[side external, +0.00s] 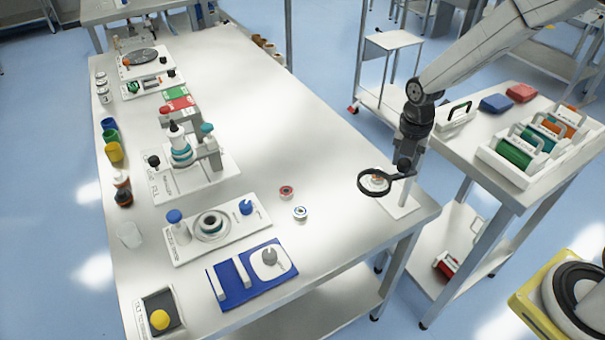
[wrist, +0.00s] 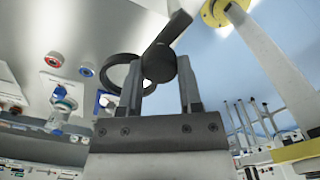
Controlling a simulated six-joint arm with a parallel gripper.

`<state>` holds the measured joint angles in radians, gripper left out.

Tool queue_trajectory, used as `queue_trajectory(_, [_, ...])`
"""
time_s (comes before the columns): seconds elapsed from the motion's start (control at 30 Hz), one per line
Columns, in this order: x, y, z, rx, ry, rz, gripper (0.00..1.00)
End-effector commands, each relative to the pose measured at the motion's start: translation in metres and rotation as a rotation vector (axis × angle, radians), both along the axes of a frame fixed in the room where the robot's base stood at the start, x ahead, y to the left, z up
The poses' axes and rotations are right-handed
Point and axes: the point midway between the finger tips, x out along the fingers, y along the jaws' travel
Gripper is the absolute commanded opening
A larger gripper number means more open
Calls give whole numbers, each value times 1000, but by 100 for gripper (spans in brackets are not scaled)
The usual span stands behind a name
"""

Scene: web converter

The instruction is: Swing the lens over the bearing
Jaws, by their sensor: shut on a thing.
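The lens (side external: 362,190) is a black ring on a short black arm at the front right of the white table, in the side view. My gripper (side external: 404,158) is above the arm's right end. In the wrist view my gripper (wrist: 160,82) is shut on a round black knob (wrist: 158,62) of the lens, with the ring (wrist: 106,74) to the left of the fingers. A small tan and whitish round piece (side external: 377,180) shows through the ring in the side view. It may be the bearing, but it is too small to tell.
Two small round pieces, one red (side external: 286,192) and one blue and white (side external: 300,214), lie left of the lens. A blue tray (side external: 235,292) and a white plate with a ring part (side external: 180,252) stand farther left. Another table (side external: 470,150) is at right.

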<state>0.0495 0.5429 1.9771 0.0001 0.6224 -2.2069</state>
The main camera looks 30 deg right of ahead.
Motion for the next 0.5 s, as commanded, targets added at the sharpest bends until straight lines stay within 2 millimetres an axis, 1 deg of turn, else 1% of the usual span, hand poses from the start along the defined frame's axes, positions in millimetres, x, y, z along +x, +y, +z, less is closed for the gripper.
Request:
queue_trajectory(0.03, [3,0,2,0,-6,-37,0])
queue_trajectory(0.5, [15,-7,2,0,-6,-471,0])
